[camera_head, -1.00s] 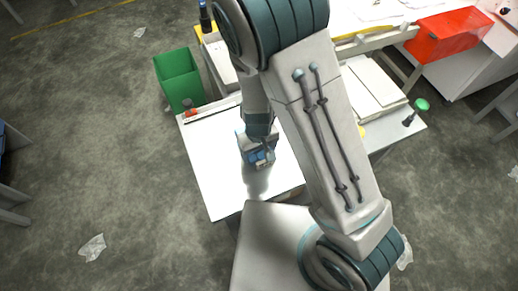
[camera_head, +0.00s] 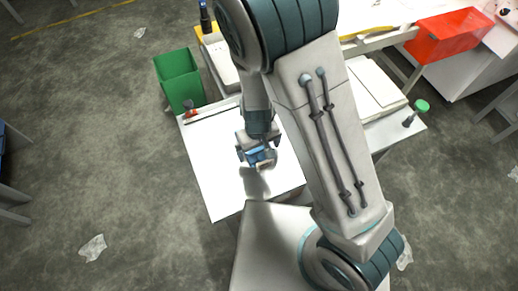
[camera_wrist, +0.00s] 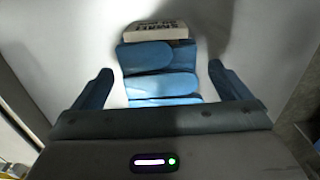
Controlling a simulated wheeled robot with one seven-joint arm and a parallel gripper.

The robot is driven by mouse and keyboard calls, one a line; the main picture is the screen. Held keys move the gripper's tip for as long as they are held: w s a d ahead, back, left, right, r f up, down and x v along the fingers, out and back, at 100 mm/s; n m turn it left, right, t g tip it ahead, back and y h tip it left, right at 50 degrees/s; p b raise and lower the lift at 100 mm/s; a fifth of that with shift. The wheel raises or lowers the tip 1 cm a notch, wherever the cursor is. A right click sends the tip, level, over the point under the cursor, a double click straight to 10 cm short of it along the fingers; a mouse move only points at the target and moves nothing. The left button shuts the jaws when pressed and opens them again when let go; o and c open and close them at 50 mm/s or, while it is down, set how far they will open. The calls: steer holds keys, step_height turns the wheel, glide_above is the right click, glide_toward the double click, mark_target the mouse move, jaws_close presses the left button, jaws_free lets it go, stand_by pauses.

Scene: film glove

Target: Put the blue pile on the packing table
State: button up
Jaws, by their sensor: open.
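The blue pile (camera_wrist: 160,85) looks like a stack of folded blue pieces with a pale printed band (camera_wrist: 155,31) at its far end. In the wrist view it lies on a white surface (camera_wrist: 75,40). My gripper (camera_wrist: 160,70) is open, with one blue finger on each side of the pile and a visible gap to both. In the head view my gripper (camera_head: 257,152) is over the white table (camera_head: 215,170), where a bit of blue shows beneath it. My wrist hides most of the pile there. The height between gripper and pile is hard to tell.
A green bin (camera_head: 179,78) stands behind the table's left corner. A small red-and-dark object (camera_head: 190,108) sits at that corner. At right are a pale board (camera_head: 374,85), a green-topped object (camera_head: 421,105) and a red box (camera_head: 447,38). Open floor lies to the left.

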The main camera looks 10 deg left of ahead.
mark_target(258, 151)
step_height(258, 151, up, 9)
steer(key=p, duration=0.1)
steer(key=s+d+r+m+t, duration=0.1)
steer(key=s+d+r+m, duration=0.2)
steer(key=d+r, duration=0.7)
steer(key=s+d+r+m+t, duration=0.2)
steer(key=d+r+m, duration=0.1)
steer(key=d+r, duration=0.7)
steer(key=shift+s+d+m, duration=0.3)
steer(key=shift+s+d, duration=0.1)
steer(key=shift+d, duration=0.05)
stand_by(0.4)
